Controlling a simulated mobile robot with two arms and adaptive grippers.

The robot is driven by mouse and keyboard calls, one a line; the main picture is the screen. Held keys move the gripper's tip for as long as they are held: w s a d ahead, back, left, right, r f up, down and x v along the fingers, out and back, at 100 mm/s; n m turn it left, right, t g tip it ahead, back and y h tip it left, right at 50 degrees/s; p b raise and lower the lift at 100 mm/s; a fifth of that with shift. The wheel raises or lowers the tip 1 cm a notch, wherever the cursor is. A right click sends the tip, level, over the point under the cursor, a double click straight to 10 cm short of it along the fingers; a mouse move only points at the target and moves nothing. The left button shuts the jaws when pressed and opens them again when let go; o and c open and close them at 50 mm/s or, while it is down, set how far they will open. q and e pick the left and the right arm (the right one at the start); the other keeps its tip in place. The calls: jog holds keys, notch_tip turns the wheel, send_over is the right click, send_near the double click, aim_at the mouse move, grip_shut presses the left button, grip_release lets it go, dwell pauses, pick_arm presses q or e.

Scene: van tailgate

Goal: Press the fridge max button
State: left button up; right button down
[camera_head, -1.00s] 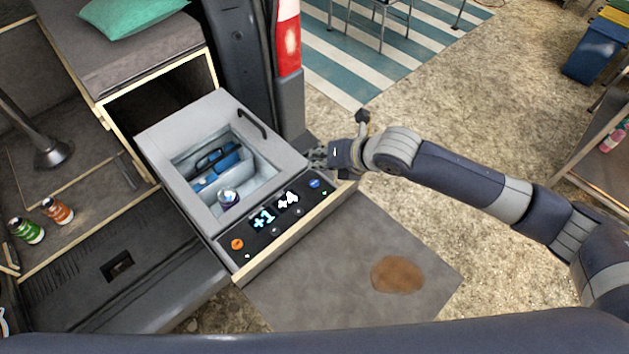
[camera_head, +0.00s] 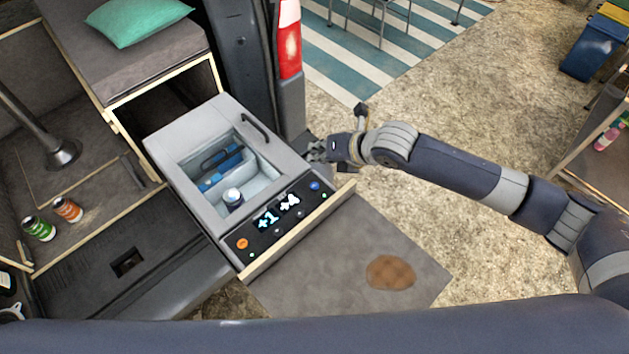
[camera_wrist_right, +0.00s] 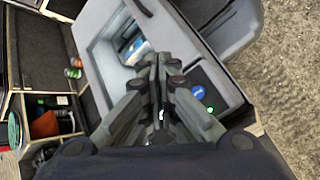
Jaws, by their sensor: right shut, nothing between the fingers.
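The fridge (camera_head: 183,160) is a light grey box pulled out on a drawer, with an open top and a can inside. Its dark control panel (camera_head: 281,219) faces the front and shows "+1" and "+4". An orange button (camera_head: 242,244) is at the panel's left end and a blue button (camera_head: 314,186) at its right end. The blue button also shows in the right wrist view (camera_wrist_right: 198,92). My right gripper (camera_head: 313,152) is shut and empty, just beyond the panel's right end, near the blue button. In the right wrist view its fingers (camera_wrist_right: 160,75) hide part of the panel. My left gripper is not in view.
The drawer's wooden front edge (camera_head: 300,232) borders the panel. The van's rear pillar and tail light (camera_head: 289,40) stand behind my right gripper. Green (camera_head: 39,229) and orange (camera_head: 67,209) cans stand at left.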

jog(key=shift+f, duration=0.1)
jog(key=b, duration=0.7)
send_over(318, 184)
notch_tip(318, 184, down, 7)
jog(key=shift+r, duration=0.1)
jog(key=shift+w+f, duration=0.1)
jog(key=shift+f, duration=0.85)
jog(key=shift+f+b, duration=0.15)
jog(key=shift+b, duration=0.15)
jog(key=shift+f, duration=0.25)
